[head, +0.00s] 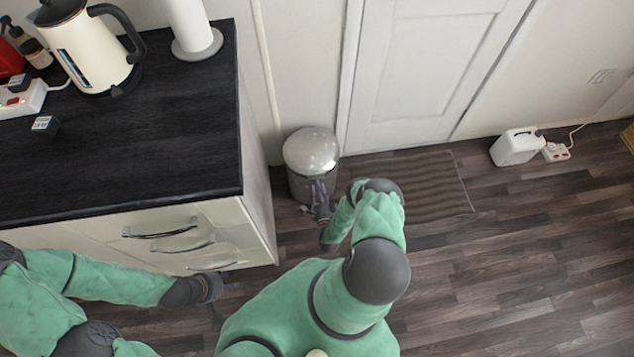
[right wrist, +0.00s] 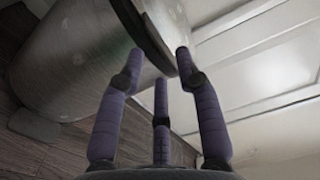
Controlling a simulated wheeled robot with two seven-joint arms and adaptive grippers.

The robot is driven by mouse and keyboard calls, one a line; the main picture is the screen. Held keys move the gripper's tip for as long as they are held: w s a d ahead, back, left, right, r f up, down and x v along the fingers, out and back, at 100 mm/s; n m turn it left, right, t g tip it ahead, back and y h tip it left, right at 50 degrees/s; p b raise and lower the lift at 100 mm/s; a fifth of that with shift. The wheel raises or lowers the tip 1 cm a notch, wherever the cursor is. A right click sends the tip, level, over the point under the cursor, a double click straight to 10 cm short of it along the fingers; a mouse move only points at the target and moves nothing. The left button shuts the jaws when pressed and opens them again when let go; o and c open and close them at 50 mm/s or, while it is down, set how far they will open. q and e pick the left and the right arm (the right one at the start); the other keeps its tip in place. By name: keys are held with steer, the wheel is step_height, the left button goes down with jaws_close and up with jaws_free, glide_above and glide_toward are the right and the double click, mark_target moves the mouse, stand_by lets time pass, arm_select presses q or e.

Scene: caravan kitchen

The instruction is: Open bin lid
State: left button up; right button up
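The bin (head: 302,183) is a silver cylinder with a shiny domed lid (head: 311,150). It stands on the floor between the counter's end and the door, and its lid looks closed. My right gripper (head: 318,188) is at the front of the bin, just below the lid's rim. In the right wrist view, its three purple fingers (right wrist: 160,70) are spread open and empty, with the tips close to the bin's dark rim band (right wrist: 150,38). I cannot tell whether they touch it. My left gripper (head: 228,290) is low in front of the drawers, and its fingers are barely visible.
The counter (head: 150,130) with a kettle (head: 90,48) and paper towel roll (head: 190,25) stands left of the bin. A striped mat (head: 425,185) lies before the white door (head: 425,70). A white canister (head: 517,147) is by the wall.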

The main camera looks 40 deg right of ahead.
mark_target(316, 176)
steer(key=shift+b+x, duration=0.4)
steer(key=shift+x, duration=1.55)
steer(key=shift+c, duration=0.3)
jaws_close()
